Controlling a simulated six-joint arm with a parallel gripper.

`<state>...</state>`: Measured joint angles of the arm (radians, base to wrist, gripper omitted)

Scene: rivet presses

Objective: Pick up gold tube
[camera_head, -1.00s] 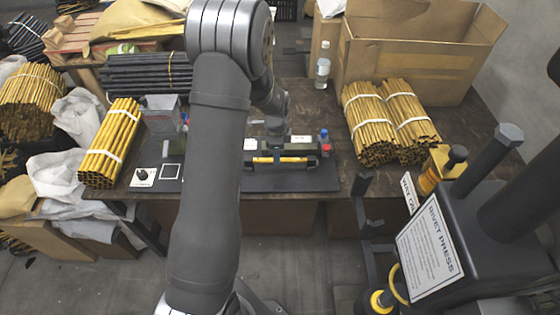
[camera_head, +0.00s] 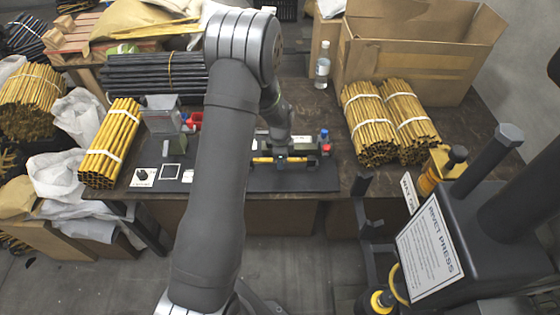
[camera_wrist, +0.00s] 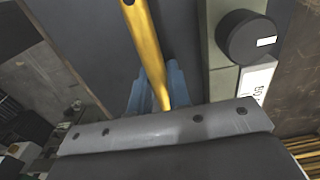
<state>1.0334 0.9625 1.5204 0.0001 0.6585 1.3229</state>
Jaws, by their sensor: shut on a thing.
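The gold tube (camera_wrist: 147,45) runs down the wrist view and ends between the blue-grey jaws of my gripper (camera_wrist: 160,88). My gripper is shut on it; the gripped part is partly hidden by the gripper body. In the head view the tube (camera_head: 264,160) shows as a short yellow bar across the front of the fixture on the dark mat. My gripper (camera_head: 281,158) is low over it there. I cannot tell whether the tube is clear of its rests.
A green fixture block with a black knob (camera_wrist: 249,38) stands close beside the tube. Bundles of gold tubes (camera_head: 387,122) lie on the bench at right, and another bundle (camera_head: 110,143) at left. A clear bottle (camera_head: 322,72) and the rivet press (camera_head: 445,240) stand at right.

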